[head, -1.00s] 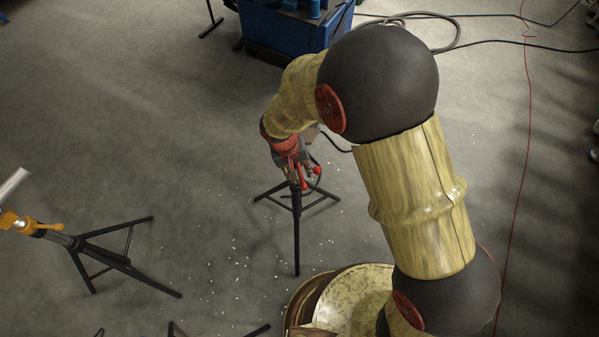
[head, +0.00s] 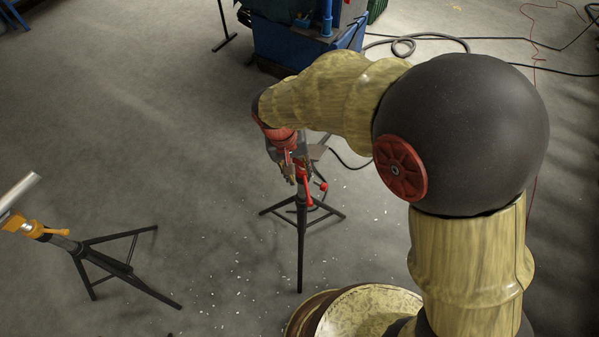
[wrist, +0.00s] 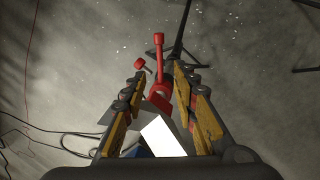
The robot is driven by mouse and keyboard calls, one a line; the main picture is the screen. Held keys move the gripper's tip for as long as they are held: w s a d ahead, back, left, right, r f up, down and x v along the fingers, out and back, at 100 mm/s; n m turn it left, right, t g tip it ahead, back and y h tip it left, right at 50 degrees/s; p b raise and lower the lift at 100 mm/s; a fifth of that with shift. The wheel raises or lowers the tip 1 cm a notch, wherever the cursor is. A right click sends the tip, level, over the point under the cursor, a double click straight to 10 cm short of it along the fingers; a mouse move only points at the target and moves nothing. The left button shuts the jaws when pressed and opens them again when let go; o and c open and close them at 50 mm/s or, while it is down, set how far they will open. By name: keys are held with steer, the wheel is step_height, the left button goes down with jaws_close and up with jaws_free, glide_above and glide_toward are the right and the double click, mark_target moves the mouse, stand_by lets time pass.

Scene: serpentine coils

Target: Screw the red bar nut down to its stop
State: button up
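The red bar nut (head: 302,171) sits at the top of a black tripod stand (head: 301,230) in the middle of the head view, partly hidden by my gripper. In the wrist view the nut's red body (wrist: 160,99) lies between my fingers, with a red bar and knob reaching up the picture and a second red knob near the left fingertip. My gripper (wrist: 159,72) is open, its two yellow-and-black fingers on either side of the nut with gaps visible. In the head view my gripper (head: 288,163) is above the stand. The thread and stop are hidden.
A second tripod (head: 112,262) with an orange clamp and grey pipe stands at the left. A blue cabinet (head: 300,45) is behind the stand. Cables (head: 405,42) lie on the floor at the back right. Small white scraps dot the floor.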

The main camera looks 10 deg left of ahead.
steer(key=shift+c, duration=0.6)
steer(key=s+a+f+n, duration=0.1)
steer(key=a+f+n, duration=0.1)
steer(key=a, duration=0.1)
steer(key=s+a+n, duration=0.1)
steer(key=shift+s+a+f+n, duration=0.3)
steer(key=shift+f+n, duration=0.1)
steer(key=c, duration=0.5)
steer(key=shift+a+f+n, duration=0.25)
steer(key=shift+a+n, duration=0.05)
steer(key=shift+n, duration=0.5)
jaws_close()
steer(key=w+d+f+n+b, duration=0.2)
steer(key=d+f+n+b, duration=0.2)
steer(key=f+n, duration=0.5)
steer(key=shift+w+f+n+h, duration=0.3)
steer(key=shift+w+n, duration=0.1)
steer(key=shift+n, duration=1.4)
